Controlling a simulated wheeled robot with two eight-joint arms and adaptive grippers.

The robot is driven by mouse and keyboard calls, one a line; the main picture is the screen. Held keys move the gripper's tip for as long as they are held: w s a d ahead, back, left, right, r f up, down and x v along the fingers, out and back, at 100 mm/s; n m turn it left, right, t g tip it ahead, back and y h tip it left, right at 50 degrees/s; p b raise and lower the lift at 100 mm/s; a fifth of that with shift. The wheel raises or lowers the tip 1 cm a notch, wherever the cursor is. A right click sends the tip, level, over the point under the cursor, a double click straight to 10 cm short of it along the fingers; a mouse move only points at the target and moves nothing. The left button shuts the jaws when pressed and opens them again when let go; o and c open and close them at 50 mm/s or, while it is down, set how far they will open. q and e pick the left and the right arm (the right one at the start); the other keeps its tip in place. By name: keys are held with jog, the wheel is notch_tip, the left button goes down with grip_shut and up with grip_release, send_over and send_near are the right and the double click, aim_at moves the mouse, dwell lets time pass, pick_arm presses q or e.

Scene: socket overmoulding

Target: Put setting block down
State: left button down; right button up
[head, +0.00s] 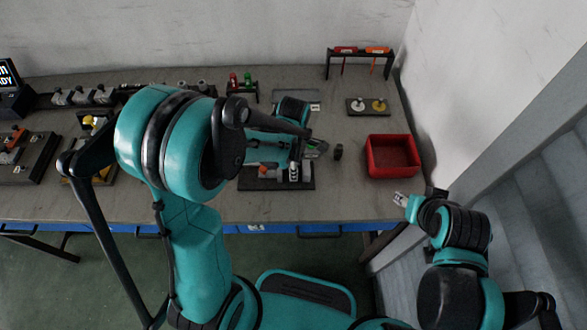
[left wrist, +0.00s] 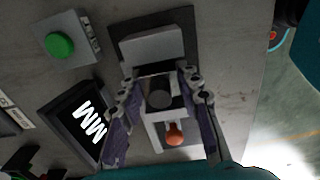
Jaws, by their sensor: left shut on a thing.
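My left gripper (head: 308,150) is over the dark fixture plate (head: 262,184) in the middle of the bench. In the left wrist view its two fingers (left wrist: 160,90) are closed in on a grey block with a dark round face, which I take to be the setting block (left wrist: 160,94). An orange-brown knob (left wrist: 174,134) shows just below it. Whether the block touches the surface beneath is unclear. In the head view my arm and fingers hide most of it. My right gripper (head: 400,200) is off the bench's front edge, away from the block; its fingers are too small to judge.
A green button box (left wrist: 62,46) and a black screen (left wrist: 80,112) are close left of the fingers. A grey block (left wrist: 152,50) lies just beyond the fingertips.

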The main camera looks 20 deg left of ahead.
pick_arm(q)
jog(key=shift+r, duration=0.1)
jog(key=c, duration=1.1)
grip_release()
jog(key=shift+o, duration=0.2)
